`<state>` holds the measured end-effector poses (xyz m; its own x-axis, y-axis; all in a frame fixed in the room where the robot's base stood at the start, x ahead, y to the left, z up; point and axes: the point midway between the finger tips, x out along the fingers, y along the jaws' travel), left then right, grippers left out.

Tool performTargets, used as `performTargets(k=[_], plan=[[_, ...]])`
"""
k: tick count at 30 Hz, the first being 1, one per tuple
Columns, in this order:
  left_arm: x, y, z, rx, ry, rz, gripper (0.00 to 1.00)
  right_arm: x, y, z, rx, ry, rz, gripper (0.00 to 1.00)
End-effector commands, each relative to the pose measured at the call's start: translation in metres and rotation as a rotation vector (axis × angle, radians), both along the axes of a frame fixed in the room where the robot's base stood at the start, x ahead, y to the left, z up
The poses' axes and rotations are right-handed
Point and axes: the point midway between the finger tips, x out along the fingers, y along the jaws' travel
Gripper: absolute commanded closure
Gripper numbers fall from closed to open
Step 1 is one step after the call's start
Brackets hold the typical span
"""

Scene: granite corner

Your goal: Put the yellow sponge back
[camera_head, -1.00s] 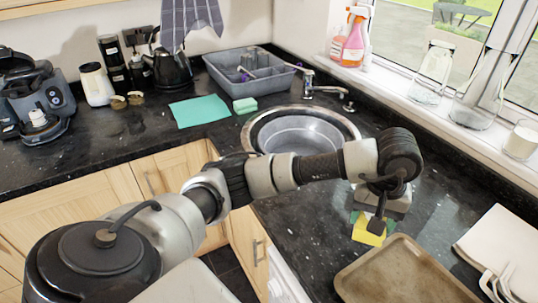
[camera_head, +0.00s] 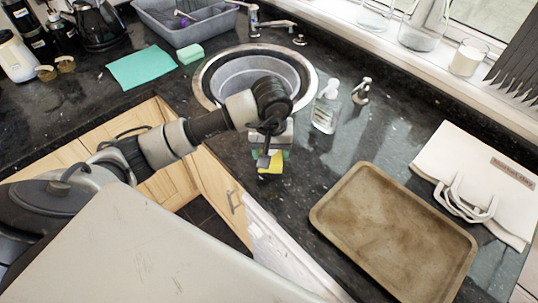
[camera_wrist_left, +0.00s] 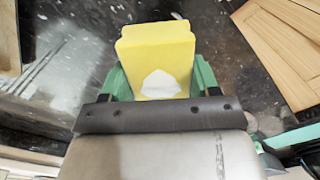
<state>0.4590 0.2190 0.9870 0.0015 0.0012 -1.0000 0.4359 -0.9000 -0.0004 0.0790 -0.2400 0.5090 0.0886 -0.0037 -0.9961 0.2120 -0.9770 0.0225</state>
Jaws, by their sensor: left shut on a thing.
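The yellow sponge (camera_head: 269,163) is held by my left gripper (camera_head: 268,153), in front of the sink near the counter's front edge. In the left wrist view, the sponge (camera_wrist_left: 157,45) sticks out beyond the fingers, with a white patch on its face. The green fingers of my left gripper (camera_wrist_left: 160,80) press its two sides. The dark speckled counter lies below it. I cannot tell how high the sponge is above the counter. My right gripper is not in view.
The round metal sink (camera_head: 206,80) is behind the gripper. A soap bottle (camera_head: 325,110) and a small dispenser (camera_head: 361,92) stand to its right. A brown tray (camera_head: 395,235) lies further right, beside a white bag (camera_head: 480,170). A teal cloth (camera_head: 140,67) and teal sponge (camera_head: 190,54) lie left.

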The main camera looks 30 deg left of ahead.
Motion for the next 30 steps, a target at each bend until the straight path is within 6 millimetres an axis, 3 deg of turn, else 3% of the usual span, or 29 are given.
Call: performTargets(k=[12, 23, 24, 29, 30], plan=[[-0.001, 0.004, -0.041, -0.001, 0.0, 0.0, 0.58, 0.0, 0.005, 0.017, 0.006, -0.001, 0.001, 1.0], [0.0, 0.004, -0.047, 0.0, -0.002, -0.002, 0.58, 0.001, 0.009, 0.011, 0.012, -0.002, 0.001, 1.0], [0.0, 0.004, -0.047, 0.0, -0.002, -0.002, 0.38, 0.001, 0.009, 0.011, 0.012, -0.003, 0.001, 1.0], [-0.001, 0.004, -0.045, 0.0, -0.001, -0.001, 0.14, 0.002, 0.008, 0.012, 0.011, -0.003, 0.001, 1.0], [-0.001, 0.004, -0.045, 0.0, -0.001, -0.001, 0.14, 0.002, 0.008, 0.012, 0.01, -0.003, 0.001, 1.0]])
